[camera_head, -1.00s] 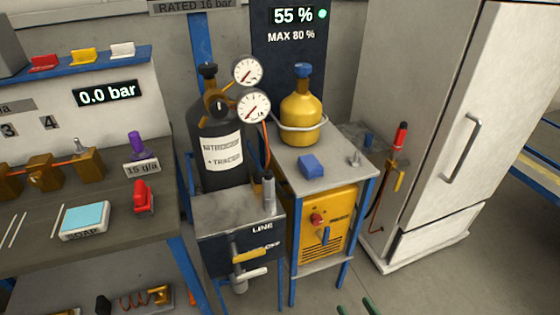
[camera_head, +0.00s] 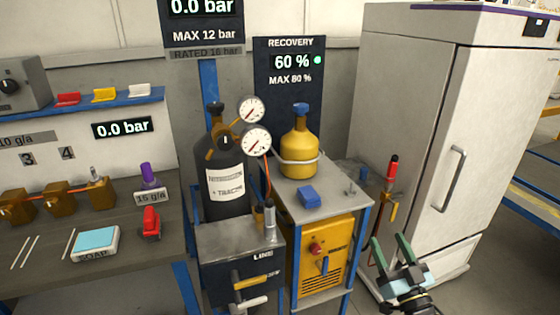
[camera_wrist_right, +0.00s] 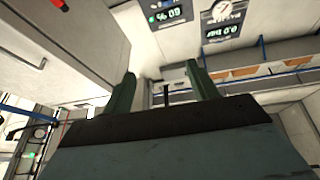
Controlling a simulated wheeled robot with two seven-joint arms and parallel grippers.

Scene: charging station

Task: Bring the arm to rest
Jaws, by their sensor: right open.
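My right gripper (camera_head: 391,248) is at the lower right of the head view, in front of the white cabinet's lower part. Its two green fingers stand apart with nothing between them. In the right wrist view the open fingers (camera_wrist_right: 163,92) also show, with empty space between them and the room tilted beyond. My left gripper is in neither view.
A white cabinet (camera_head: 415,130) stands close behind my right gripper. To its left are a red-topped tool (camera_head: 392,170), a grey cart (camera_head: 325,200) with a yellow cylinder (camera_head: 298,148), and a dark cylinder (camera_head: 220,165). A workbench (camera_head: 140,235) is at the left.

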